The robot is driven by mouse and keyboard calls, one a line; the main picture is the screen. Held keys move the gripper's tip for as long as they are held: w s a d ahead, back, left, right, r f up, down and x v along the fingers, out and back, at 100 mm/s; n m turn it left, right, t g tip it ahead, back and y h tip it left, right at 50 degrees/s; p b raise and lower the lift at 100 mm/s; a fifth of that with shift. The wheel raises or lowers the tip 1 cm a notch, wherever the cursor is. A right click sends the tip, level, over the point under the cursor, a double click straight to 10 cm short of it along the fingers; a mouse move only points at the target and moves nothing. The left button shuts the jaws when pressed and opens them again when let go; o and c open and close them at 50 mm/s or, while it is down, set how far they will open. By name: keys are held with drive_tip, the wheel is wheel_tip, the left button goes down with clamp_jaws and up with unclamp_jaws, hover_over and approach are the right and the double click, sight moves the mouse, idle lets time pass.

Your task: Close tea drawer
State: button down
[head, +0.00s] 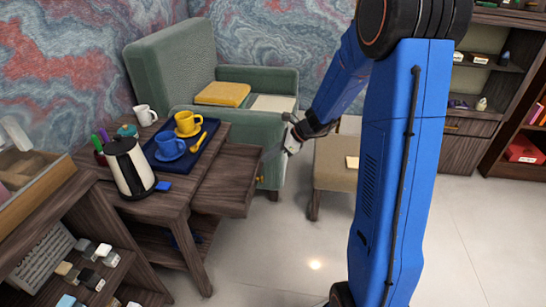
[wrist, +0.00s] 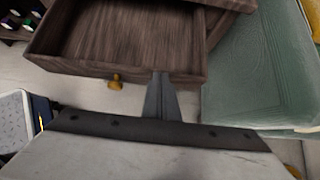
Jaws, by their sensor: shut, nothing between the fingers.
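The tea drawer (head: 229,178) is dark wood and stands pulled out from the right side of the wooden tea table (head: 173,206). In the wrist view the open drawer (wrist: 125,38) looks empty in its visible part, with a brass knob (wrist: 115,81) on its front. My gripper (head: 268,156) is at the outer end of the drawer. In the wrist view its closed fingers (wrist: 159,78) overlap the drawer front, right of the knob. I cannot tell whether they touch it. Nothing is held.
A blue tray (head: 172,160) with a yellow cup (head: 187,123) and a blue cup (head: 170,146) stands on the table, beside a kettle (head: 129,167). A green armchair (head: 240,121) is close behind the drawer. A beige stool (head: 335,163) stands to the right. Floor in front is clear.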

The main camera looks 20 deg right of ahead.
hover_over(231, 166)
drive_tip(key=shift+s, duration=0.15)
idle(0.5)
